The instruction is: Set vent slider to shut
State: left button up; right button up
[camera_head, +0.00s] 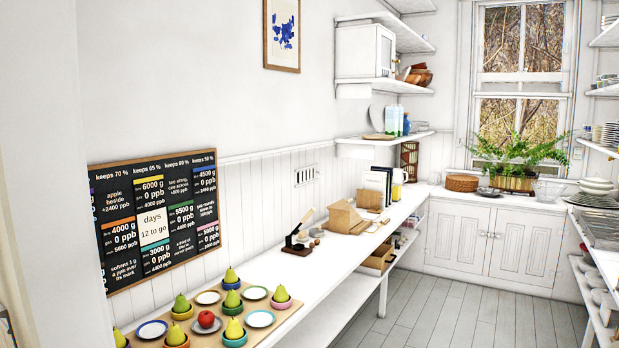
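A small white vent (306,175) with dark upright slots is set in the panelled wall above the long counter. It is seen at a slant and is small, so I cannot tell where its slider stands or how far the slots are open. Neither of my grippers can be made out in the head view, and nothing is seen touching the vent.
A chalkboard (156,214) hangs left of the vent. The long white counter (270,268) below holds pears and an apple (206,319) in coloured dishes, a dark-based wooden device (298,240) and wooden boxes (346,217). Grey floor (440,310) is clear at right.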

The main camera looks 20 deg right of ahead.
aim_at(315, 168)
jog(key=z, duration=1.8)
jog(key=i, duration=6.25)
jog(key=u, duration=1.05)
jog(key=l+u, duration=0.1)
jog(key=u, duration=2)
jog(key=k+u, duration=0.1)
jog(key=u, duration=0.45)
jog(key=j+u, duration=0.1)
jog(key=u, duration=0.45)
